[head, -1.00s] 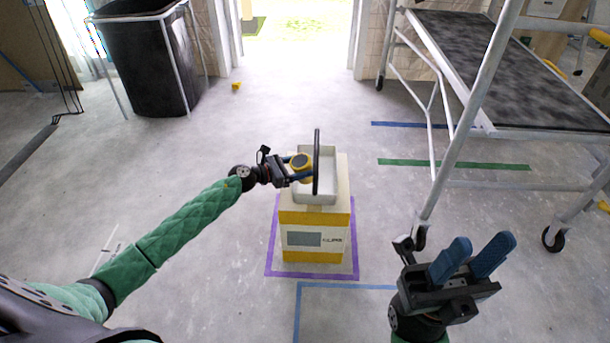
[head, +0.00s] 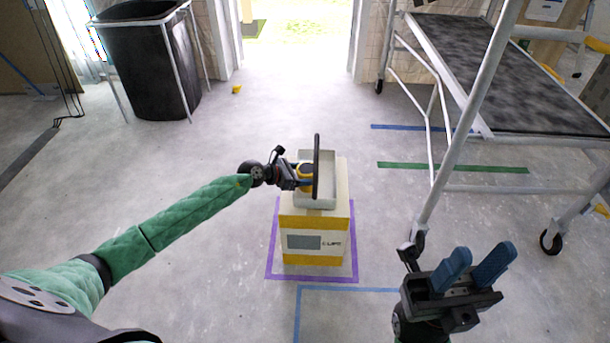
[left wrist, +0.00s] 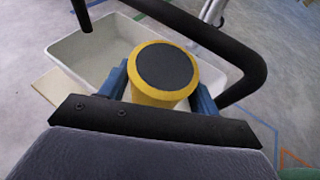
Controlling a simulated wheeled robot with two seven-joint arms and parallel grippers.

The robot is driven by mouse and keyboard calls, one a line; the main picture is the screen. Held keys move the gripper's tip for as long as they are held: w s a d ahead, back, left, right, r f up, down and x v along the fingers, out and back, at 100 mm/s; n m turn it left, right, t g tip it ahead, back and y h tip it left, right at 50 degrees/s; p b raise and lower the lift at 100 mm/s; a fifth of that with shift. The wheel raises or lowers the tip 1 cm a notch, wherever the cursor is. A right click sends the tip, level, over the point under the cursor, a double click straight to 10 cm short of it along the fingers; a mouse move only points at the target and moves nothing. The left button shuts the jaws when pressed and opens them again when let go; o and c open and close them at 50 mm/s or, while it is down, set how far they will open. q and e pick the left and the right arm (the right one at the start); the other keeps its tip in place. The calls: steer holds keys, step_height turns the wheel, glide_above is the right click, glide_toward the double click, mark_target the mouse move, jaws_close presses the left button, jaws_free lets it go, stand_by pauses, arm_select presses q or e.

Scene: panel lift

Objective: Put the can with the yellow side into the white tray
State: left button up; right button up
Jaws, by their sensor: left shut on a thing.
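The can with the yellow side (left wrist: 163,75) has a dark top and sits between the blue fingers of my left gripper (left wrist: 165,95), which is shut on it. In the head view the can (head: 304,171) is at the left part of the white tray (head: 317,202), partly hidden by the gripper. The tray has a dark upright handle (head: 317,165). The wrist view shows the can over the tray's opening; I cannot tell whether it touches the tray floor. My right gripper (head: 472,268) is open and empty at the lower right.
The tray stands on a yellow and white box (head: 315,242) inside a purple floor outline. A scaffold (head: 470,110) is at the right and a black bin (head: 150,60) at the back left.

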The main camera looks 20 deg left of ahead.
arm_select(q)
steer(key=shift+r, duration=0.15)
steer(key=shift+w+f+b, duration=0.1)
steer(key=shift+f+b, duration=0.2)
steer(key=shift+f, duration=0.65)
steer(key=shift+f, duration=0.2)
steer(key=o, duration=1.2)
steer(key=shift+o, duration=0.2)
steer(key=shift+r, duration=0.15)
